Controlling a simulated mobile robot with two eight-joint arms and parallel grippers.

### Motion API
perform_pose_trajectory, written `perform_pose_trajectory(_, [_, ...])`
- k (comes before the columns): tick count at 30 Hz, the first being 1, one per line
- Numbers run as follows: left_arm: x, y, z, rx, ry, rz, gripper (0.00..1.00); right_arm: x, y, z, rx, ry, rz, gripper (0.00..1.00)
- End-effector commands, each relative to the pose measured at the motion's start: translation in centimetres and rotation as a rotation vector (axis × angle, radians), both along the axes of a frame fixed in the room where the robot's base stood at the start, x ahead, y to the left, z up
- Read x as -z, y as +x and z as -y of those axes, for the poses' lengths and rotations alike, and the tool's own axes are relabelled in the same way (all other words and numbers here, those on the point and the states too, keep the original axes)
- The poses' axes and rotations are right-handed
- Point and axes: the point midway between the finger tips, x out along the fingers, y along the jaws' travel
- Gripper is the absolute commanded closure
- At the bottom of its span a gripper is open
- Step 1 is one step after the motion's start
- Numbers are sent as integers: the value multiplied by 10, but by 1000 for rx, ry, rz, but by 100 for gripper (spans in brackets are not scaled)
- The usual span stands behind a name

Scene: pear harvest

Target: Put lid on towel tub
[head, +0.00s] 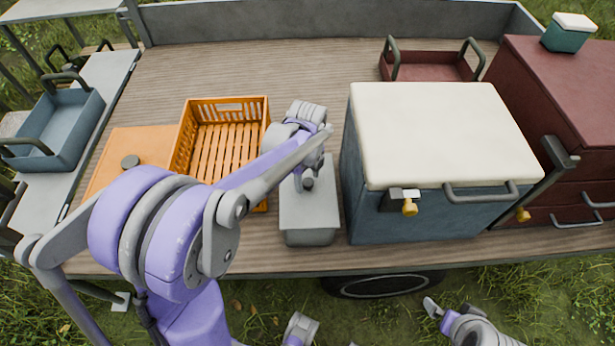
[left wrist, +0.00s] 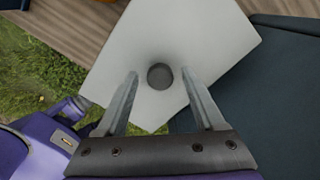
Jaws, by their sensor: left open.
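A grey tub (head: 309,237) stands near the front edge of the wooden bed. A flat pale grey lid (head: 309,212) with a dark round knob (head: 308,184) appears to lie on its top; whether it is fully seated I cannot tell. In the left wrist view the lid (left wrist: 205,40) fills the middle, its knob (left wrist: 160,77) between my fingertips. My left gripper (left wrist: 160,73) is open above the lid, with a finger on each side of the knob, not closed on it. In the head view my arm partly hides this gripper. Part of my right arm shows at the bottom right.
A large blue cooler with a cream lid (head: 440,130) stands close on the right. A dark red tray (head: 430,73) is behind it.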

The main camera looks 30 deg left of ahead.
Motion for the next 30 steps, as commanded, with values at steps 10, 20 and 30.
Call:
perform_pose_trajectory(10, [-58, 0, 0, -1, 0, 0, 30, -13, 2, 0, 0, 0, 5, 0])
perform_pose_trajectory(20, [-118, 0, 0, -1, 0, 0, 30, -19, 3, 0, 0, 0, 7, 0])
perform_pose_trajectory(30, [-127, -31, 16, -292, -2, 75, 30, -20, 4, 0, 0, 0, 7, 0])
